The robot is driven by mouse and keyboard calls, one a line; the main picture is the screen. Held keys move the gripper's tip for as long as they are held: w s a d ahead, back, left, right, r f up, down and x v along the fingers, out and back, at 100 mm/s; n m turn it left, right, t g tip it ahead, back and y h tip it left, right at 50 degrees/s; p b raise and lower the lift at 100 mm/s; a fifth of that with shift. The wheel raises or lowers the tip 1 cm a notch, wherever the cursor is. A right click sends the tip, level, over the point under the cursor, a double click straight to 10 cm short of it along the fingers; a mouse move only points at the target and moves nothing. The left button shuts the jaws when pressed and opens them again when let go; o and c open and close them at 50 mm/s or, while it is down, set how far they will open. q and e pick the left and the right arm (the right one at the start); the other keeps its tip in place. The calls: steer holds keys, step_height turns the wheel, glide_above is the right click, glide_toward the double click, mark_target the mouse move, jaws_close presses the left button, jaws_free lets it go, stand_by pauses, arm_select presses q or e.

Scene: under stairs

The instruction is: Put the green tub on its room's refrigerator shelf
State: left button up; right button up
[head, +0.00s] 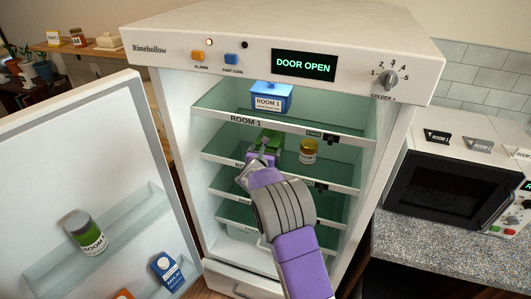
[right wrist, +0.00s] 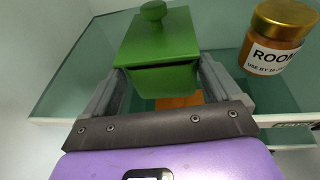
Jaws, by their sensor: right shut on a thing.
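The refrigerator (head: 290,40) stands open, and its display reads DOOR OPEN. My right gripper (head: 262,158) reaches inside and is shut on the green tub (head: 268,139). The green tub, with its knobbed lid, fills the upper middle of the right wrist view (right wrist: 160,45) between the fingers. It is at the second glass shelf (head: 230,147); I cannot tell whether it rests on the glass. The top shelf's label reads ROOM 1 (head: 246,120); the second shelf's label is mostly hidden by my gripper. My left gripper is not in view.
A blue tub (head: 272,97) labelled ROOM 1 sits on the top shelf. A gold-lidded jar (head: 308,151) stands right of the green tub, also in the right wrist view (right wrist: 280,37). The open door (head: 75,180) holds containers at left. A microwave (head: 450,175) stands at right.

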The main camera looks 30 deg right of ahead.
steer(key=o, duration=1.5)
